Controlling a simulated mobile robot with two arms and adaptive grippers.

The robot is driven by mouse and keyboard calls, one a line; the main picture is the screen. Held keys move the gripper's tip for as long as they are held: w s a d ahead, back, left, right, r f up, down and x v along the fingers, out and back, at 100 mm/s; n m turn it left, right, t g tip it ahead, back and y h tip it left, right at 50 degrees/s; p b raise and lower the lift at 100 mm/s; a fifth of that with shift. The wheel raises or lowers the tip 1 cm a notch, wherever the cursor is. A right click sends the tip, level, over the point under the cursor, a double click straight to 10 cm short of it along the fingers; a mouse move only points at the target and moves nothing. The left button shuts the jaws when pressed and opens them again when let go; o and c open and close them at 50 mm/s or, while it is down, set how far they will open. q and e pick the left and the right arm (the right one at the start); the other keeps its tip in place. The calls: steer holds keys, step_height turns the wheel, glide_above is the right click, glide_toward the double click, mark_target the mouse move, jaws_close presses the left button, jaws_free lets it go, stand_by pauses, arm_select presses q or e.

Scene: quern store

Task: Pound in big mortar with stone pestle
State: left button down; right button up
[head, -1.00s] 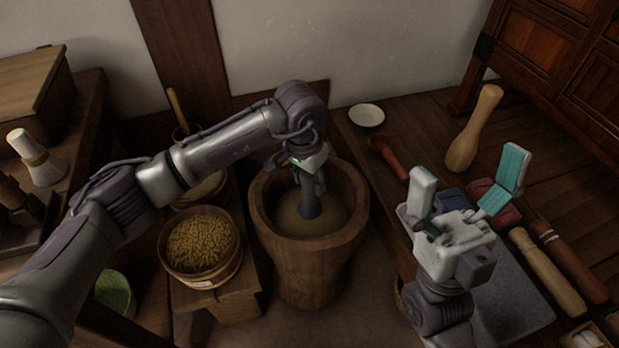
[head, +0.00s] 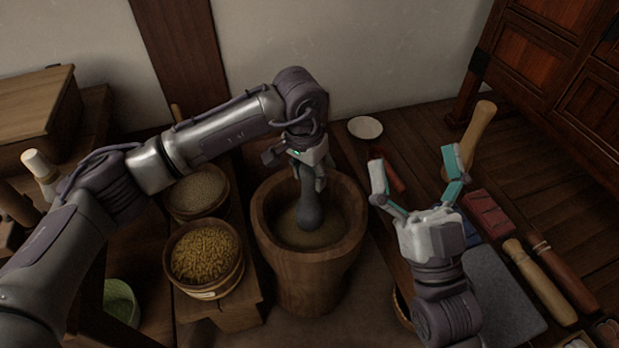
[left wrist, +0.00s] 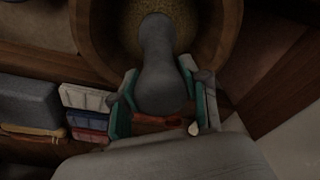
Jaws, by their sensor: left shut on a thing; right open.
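The big wooden mortar (head: 308,278) stands upright on the floor in the middle of the head view, with grainy tan contents (head: 290,232) inside. My left gripper (head: 309,178) is shut on the grey stone pestle (head: 311,212), above the mortar's mouth. The pestle is nearly upright, its lower end inside the mortar at the contents. In the left wrist view the pestle (left wrist: 158,55) runs from between the finger pads down into the mortar (left wrist: 228,25). My right gripper (head: 416,180) is open and empty, right of the mortar.
Bowls of yellow grain (head: 206,250) and pale grain (head: 196,192) stand left of the mortar. At right are a wooden mallet-like tool (head: 480,128), a red block (head: 488,213), a rolling pin (head: 538,280) and a grey slab (head: 500,290). A white dish (head: 365,128) lies behind.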

arm_select(q)
steer(key=shift+r, duration=0.7)
arm_select(e)
steer(key=shift+w+f+g, duration=0.7)
steer(key=shift+f+g, duration=0.1)
steer(key=shift+f, duration=0.15)
steer(key=shift+r, duration=0.1)
